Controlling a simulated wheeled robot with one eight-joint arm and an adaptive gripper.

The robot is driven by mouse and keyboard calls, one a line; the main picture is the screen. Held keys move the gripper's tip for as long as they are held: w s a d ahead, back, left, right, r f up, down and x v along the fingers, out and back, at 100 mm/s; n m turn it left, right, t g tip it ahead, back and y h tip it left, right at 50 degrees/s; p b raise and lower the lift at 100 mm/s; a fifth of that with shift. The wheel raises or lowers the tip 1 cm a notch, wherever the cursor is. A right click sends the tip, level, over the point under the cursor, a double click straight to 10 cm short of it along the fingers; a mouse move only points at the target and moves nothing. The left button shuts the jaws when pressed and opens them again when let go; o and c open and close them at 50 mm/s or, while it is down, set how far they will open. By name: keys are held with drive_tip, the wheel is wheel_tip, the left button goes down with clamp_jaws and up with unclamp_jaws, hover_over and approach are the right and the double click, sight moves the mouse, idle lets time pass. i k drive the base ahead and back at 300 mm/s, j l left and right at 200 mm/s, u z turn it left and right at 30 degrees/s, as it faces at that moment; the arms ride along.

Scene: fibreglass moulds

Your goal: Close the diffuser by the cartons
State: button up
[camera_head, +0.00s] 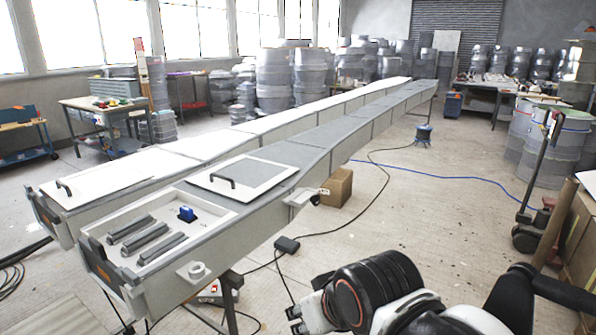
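I cannot pick out for certain which thing is the diffuser. A brown carton (337,187) stands on the floor beside the long grey mould (318,150). More brown cartons (580,222) show partly at the right edge. The mould's near end has an open compartment with dark bars (145,235) and a small blue item (186,213) in it. A flat white-edged panel with a black handle (240,176) lies just behind the compartment. My black and white arm (375,290) is at the bottom, apart from the mould.
A second long mould (130,172) runs alongside on the left. A pallet truck (535,190) and stacked drums (545,140) stand at the right. A black cable and a blue cable (455,179) lie across the floor. Bare floor (425,225) is clear between.

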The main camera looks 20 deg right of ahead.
sight(243, 178)
drive_tip(key=z, duration=0.1)
drive_tip(key=i+j, duration=0.1)
drive_tip(key=i, duration=0.6)
drive_tip(key=i+j, duration=0.15)
drive_tip(key=i, duration=0.55)
